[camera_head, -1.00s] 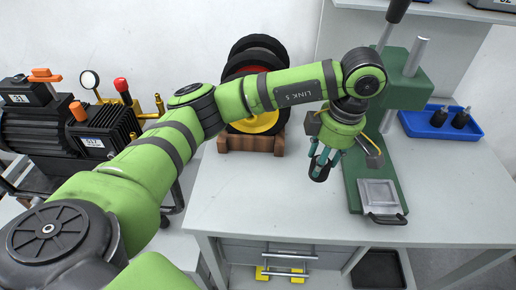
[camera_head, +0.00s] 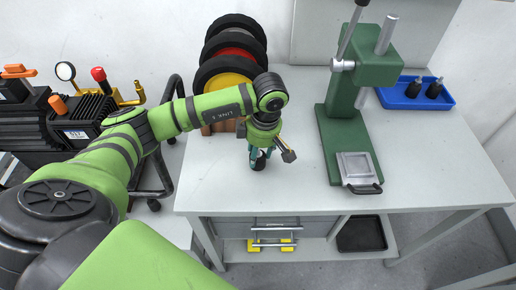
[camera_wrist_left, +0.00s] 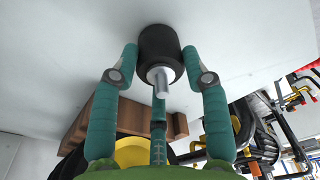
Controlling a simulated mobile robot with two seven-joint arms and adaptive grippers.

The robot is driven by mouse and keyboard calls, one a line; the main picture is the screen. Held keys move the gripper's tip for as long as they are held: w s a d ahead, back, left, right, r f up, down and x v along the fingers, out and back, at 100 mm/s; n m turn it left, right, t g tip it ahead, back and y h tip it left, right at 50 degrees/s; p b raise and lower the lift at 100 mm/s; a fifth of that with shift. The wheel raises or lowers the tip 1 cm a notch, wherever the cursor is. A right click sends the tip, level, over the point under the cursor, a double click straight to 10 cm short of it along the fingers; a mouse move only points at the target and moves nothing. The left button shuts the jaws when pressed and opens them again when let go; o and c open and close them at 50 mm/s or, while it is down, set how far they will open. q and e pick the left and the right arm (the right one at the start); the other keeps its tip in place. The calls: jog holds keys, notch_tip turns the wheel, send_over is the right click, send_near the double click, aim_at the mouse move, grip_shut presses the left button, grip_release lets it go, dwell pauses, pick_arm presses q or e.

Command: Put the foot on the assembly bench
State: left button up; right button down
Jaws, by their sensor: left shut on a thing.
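My left gripper (camera_head: 261,156) points down over the left-middle part of the white assembly bench (camera_head: 310,193). It is shut on a foot (camera_head: 258,164), a small black rubber cylinder that shows below the teal fingers. In the left wrist view the foot (camera_wrist_left: 158,46) sits between the fingertips of my left gripper (camera_wrist_left: 160,58), its silver stud pointing back toward the palm. The foot is at or just above the bench top; I cannot tell whether it touches. My right gripper is not in view.
A green press (camera_head: 340,135) stands right of my gripper. A blue tray (camera_head: 447,101) with two similar feet (camera_head: 433,90) is at the back right. Wheels on a wooden stand (camera_head: 225,125) are behind my gripper. The bench's front-right part is clear.

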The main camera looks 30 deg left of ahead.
aim_at(263, 156)
pick_arm(q)
jog(key=shift+f, duration=0.1)
jog(key=o, duration=0.9)
jog(key=shift+f+b, duration=0.1)
jog(key=shift+b, duration=0.2)
jog(key=o, duration=0.4)
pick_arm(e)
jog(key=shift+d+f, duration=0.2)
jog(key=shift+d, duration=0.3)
pick_arm(q)
jog(key=shift+r+p, duration=0.35)
jog(key=shift+w+d+r+b, duration=0.1)
jog(key=shift+r+b, duration=0.3)
jog(key=shift+d+r+b, duration=0.2)
jog(key=shift+r+b, duration=0.05)
jog(key=shift+r, duration=1.55)
jog(key=shift+d+r+b, duration=0.25)
jog(key=shift+r+b, duration=0.05)
jog(key=shift+r, duration=1.55)
jog(key=shift+d+r+b, duration=0.2)
jog(key=shift+r+b, duration=0.05)
jog(key=shift+r, duration=1.55)
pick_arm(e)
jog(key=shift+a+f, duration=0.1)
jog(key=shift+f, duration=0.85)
